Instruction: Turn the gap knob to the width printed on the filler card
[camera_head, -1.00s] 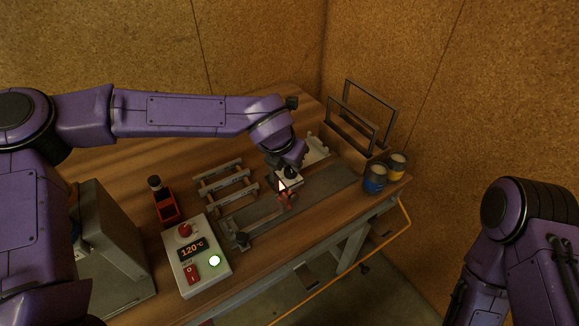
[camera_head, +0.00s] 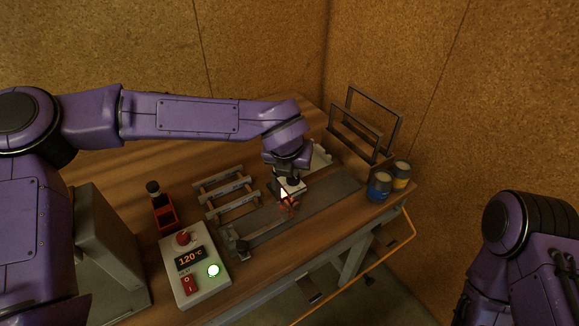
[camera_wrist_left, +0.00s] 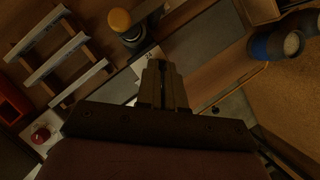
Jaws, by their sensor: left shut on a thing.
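My left gripper (camera_head: 288,194) points down over the long grey rail fixture (camera_head: 328,186). Its fingers (camera_wrist_left: 163,85) are together in the left wrist view.
A control box (camera_head: 208,290) with a red knob, a lit 120 °C display and a green light stands at the front left. Slatted racks (camera_head: 226,191), a red holder (camera_head: 163,213), two cans (camera_head: 380,187) and dark upright frames (camera_head: 355,128) surround the rail.

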